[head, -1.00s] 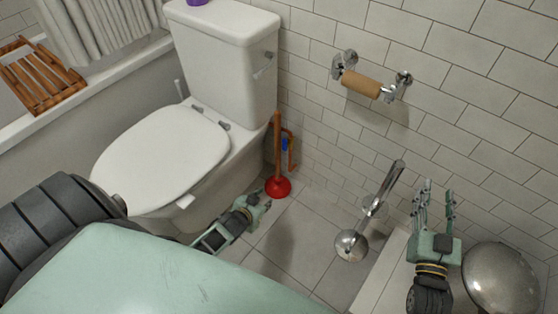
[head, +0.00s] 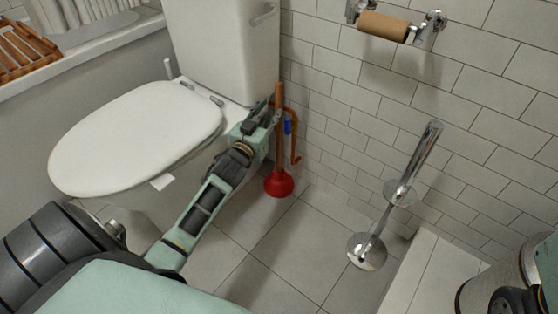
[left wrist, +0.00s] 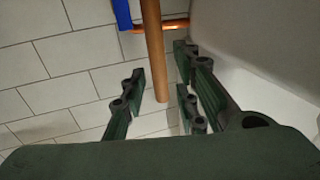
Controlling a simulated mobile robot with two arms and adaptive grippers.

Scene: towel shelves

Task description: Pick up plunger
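The plunger (head: 279,183) stands upright on the floor beside the toilet, with a red rubber cup and a wooden handle. My left gripper (head: 272,114) is at the upper part of the handle. In the left wrist view the wooden handle (left wrist: 153,50) runs down between the spread fingers of my left gripper (left wrist: 162,92), with gaps on both sides. The gripper is open. My right gripper is outside both views; only a piece of my right arm shows at the right edge of the head view.
The white toilet (head: 140,135) is left of the plunger. A copper pipe with a blue part (head: 288,127) is on the wall just behind the handle. A chrome stand (head: 367,250) is on the floor to the right. A paper roll holder (head: 383,27) is on the wall.

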